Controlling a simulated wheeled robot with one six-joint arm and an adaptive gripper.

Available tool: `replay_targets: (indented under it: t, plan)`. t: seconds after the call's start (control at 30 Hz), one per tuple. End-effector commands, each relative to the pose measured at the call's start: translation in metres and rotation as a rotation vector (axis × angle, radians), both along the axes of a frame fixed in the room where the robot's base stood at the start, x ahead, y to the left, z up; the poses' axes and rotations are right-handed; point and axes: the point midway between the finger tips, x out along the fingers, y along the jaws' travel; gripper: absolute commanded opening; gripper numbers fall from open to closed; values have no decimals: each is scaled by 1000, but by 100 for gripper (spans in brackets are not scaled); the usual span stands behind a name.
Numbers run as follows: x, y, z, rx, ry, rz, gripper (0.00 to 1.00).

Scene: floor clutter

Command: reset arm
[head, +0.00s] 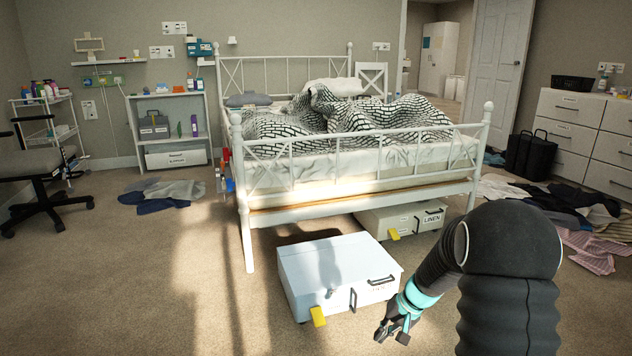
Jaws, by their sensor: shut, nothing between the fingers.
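My gripper (392,331) hangs low at the lower right, at the end of my dark arm with a turquoise band. It is small in the picture and shut, with nothing held. It appears just right of and in front of a white lidded box (325,262) on the carpet. Whether it touches the box cannot be told. The box is closed and has a dark handle, a latch and a yellow tag (318,317) on its front.
A second box (400,218) marked LINEN sits partly under the white bed frame (360,187). Clothes lie on the floor at right (590,250) and left (165,195). An office chair (42,170) stands far left. Carpet at the lower left is clear.

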Motion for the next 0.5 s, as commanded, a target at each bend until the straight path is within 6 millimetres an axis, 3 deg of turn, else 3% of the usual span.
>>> replay_targets:
  t: [0.03,0.1,0.5]
  plan:
    - [-15,2,22,-20,9,4,0]
    - [-36,4,44,-47,28,7,0]
    - [-153,5,149,-233,50,32,0]
